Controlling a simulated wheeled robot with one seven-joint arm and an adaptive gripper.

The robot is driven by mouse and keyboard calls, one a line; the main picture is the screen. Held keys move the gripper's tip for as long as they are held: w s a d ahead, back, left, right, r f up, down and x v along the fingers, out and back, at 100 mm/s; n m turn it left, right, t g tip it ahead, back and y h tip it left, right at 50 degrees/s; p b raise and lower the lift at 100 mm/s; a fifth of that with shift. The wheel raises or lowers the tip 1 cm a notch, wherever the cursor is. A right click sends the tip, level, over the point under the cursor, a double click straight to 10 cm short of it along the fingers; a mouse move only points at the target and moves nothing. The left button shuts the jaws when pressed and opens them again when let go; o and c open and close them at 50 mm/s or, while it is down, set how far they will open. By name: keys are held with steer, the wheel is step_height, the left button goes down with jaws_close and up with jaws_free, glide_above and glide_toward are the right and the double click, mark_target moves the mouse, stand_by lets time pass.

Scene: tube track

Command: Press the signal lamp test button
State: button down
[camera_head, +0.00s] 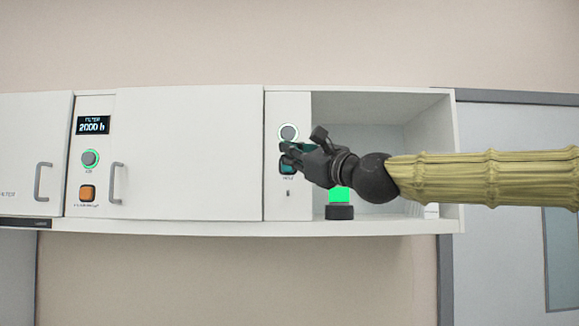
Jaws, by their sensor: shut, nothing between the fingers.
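A narrow white control panel (287,209) sits in the middle of the wall cabinet. It carries a round grey button (289,131) with a green ring near its top. Below is a small dark and teal square control (287,169) with a label too small to read surely. My gripper (285,154) is shut and empty in front of this panel, between the two controls, and hides part of it. I cannot tell whether it touches the panel. A signal lamp with a lit green body (341,195) and black base (339,212) stands in the open compartment, partly behind my arm.
To the left are a closed door with a handle (116,184), a filter display (93,125), a green-ringed button (90,158) and an orange button (87,193). A grey door frame (446,270) stands at right.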

steer(key=w+p, duration=0.2)
steer(key=w, duration=0.6)
steer(key=shift+w+p, duration=0.3)
steer(key=shift+w, duration=0.05)
steer(key=shift+w, duration=0.15)
stand_by(1.3)
steer(key=shift+w+a, duration=0.1)
steer(key=shift+w, duration=0.2)
steer(key=shift+w, duration=0.45)
stand_by(1.0)
steer(key=shift+s, duration=0.1)
steer(key=shift+s+b, duration=0.4)
steer(key=shift+s, duration=0.4)
